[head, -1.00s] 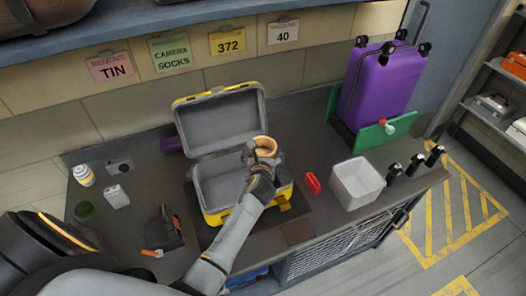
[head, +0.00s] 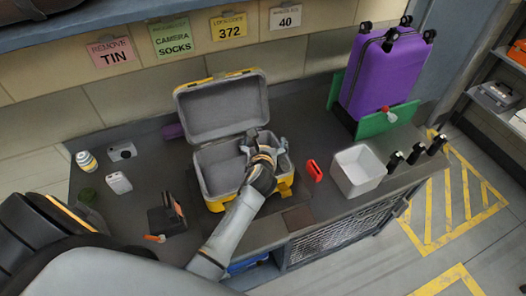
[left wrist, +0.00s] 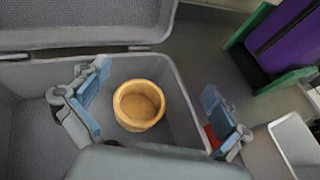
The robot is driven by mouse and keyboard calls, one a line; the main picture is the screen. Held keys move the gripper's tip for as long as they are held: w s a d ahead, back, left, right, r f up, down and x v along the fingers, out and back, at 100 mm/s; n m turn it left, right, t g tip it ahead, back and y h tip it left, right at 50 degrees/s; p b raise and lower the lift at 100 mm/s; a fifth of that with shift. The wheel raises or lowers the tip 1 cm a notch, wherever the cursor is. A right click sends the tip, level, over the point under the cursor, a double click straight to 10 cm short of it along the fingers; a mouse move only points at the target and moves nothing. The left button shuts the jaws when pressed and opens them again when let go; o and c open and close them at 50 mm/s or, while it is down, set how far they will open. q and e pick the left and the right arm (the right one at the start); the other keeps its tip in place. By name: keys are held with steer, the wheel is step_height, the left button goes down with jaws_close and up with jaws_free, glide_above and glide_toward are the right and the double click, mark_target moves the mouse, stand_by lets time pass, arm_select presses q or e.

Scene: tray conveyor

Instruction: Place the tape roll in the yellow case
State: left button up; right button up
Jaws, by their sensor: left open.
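The yellow case (head: 217,205) stands open on the dark counter, with its grey-lined lid tilted back. In the left wrist view, the tan tape roll (left wrist: 138,123) is inside the grey-lined case (left wrist: 35,73), near its right end and apart from both fingers. My left gripper (head: 264,147) is over the right part of the case. In the left wrist view the fingers of this gripper (left wrist: 157,82) are spread wide, one on each side of the roll. In the head view my gripper mostly hides the roll. My right gripper is not in view.
A red object (head: 314,171) and a white bin (head: 359,172) stand right of the case. A purple suitcase (head: 385,75) with green panels is at the back right. A black box (head: 167,217) and small items are on the left. Some counter left of the case is bare.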

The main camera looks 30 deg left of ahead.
arm_select(q)
steer(key=v, duration=0.9)
steer(key=shift+s+b, duration=0.25)
steer(key=shift+b, duration=0.05)
steer(key=shift+d, duration=0.15)
